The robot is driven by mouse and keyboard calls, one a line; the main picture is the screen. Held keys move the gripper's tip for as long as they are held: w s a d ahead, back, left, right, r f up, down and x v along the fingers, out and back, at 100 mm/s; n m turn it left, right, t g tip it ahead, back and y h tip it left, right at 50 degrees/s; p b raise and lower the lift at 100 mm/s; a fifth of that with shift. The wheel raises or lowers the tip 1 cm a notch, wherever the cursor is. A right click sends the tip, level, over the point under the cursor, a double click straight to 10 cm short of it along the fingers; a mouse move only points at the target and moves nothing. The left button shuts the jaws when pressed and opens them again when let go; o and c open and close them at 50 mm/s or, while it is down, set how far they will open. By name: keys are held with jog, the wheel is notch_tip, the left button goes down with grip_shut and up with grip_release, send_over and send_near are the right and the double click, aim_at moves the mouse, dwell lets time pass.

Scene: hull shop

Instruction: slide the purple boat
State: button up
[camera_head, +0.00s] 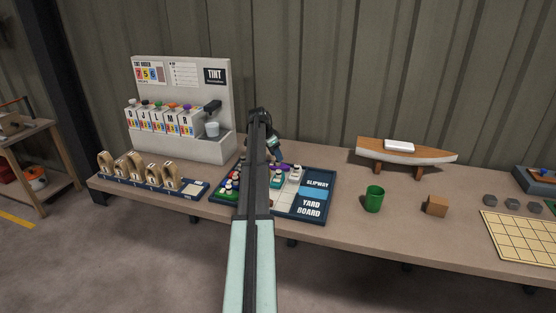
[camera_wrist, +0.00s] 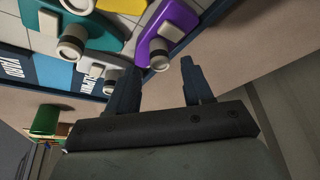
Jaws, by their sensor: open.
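The purple boat (camera_wrist: 182,24) lies on the yard board, seen in the wrist view just beyond my fingertips, with a light block and a round peg on it. In the head view a bit of the purple boat (camera_head: 284,167) shows next to my gripper (camera_head: 273,156). The yard board (camera_head: 312,208) lies on the bench, with its slipway marking at the right; my arm hides much of it. My gripper (camera_wrist: 161,64) is open, with nothing between its fingers. I cannot tell whether a finger touches the purple boat.
A teal boat (camera_wrist: 90,32) and other boats stand close by on the board. A green cup (camera_head: 374,199) and a brown block (camera_head: 437,205) stand to the right. A model hull (camera_head: 405,153) is behind them. A tint dispenser (camera_head: 181,105) and a numbered rack (camera_head: 147,184) stand left.

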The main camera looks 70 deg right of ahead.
aim_at(278, 163)
jog(key=shift+x, duration=1.75)
grip_shut()
jog(key=shift+w, duration=0.1)
